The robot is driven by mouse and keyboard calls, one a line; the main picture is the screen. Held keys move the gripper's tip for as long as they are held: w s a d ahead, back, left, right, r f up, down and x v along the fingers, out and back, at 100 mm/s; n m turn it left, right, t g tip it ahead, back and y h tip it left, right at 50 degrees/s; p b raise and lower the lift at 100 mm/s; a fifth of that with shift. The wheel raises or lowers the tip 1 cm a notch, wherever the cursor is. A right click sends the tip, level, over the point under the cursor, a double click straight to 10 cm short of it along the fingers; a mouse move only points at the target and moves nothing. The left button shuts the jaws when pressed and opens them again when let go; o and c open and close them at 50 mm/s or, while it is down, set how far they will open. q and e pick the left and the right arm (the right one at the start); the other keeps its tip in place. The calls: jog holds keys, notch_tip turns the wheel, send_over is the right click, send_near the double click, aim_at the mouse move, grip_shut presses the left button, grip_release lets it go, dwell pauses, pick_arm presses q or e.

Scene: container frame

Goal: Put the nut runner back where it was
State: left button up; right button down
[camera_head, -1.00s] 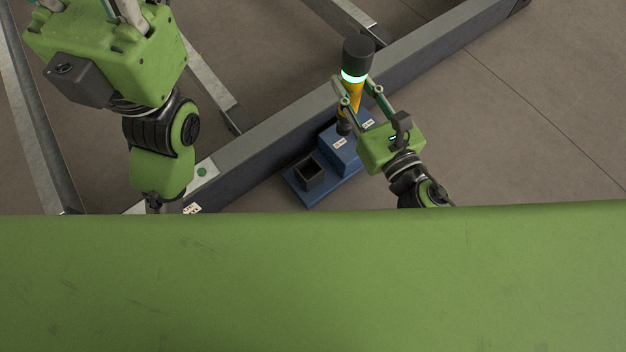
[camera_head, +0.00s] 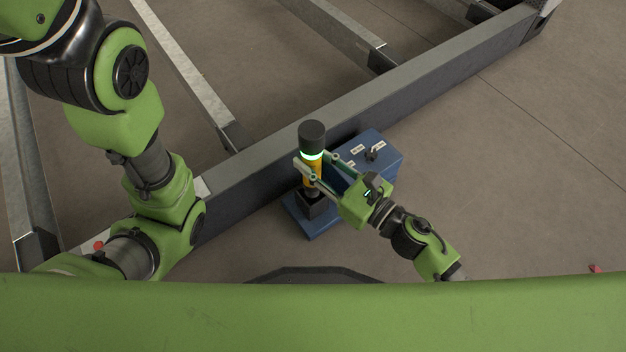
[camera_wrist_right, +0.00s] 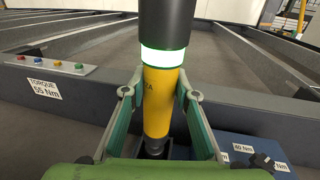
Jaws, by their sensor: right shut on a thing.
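The nut runner (camera_head: 313,137) has a black top, a glowing green-white ring and a yellow body. It stands roughly upright. My right gripper (camera_head: 306,171) is shut on its yellow body. In the right wrist view the nut runner (camera_wrist_right: 160,85) rises between the two fingers, with its lower end at a dark square holder. The holder (camera_head: 312,208) is on the blue stand (camera_head: 322,231); the tool's tip is over or in it, and I cannot tell how deep. My left gripper is out of the head view; only its arm shows at the left.
The blue box (camera_head: 388,153) of the stand, with labels and a black knob, is right of the holder. A grey frame beam (camera_head: 420,91) runs diagonally behind. A button panel and a "TORQUE 55 Nm" label (camera_wrist_right: 44,89) show in the wrist view.

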aim_at(319, 176)
jog(key=shift+f+b, duration=1.6)
jog(key=shift+f, duration=0.65)
jog(key=shift+f, duration=0.2)
jog(key=c, duration=1.6)
grip_release()
jog(key=shift+f, duration=0.15)
jog(key=shift+r, duration=0.2)
jog(key=shift+p+v, duration=1.55)
jog(key=shift+v, duration=4.45)
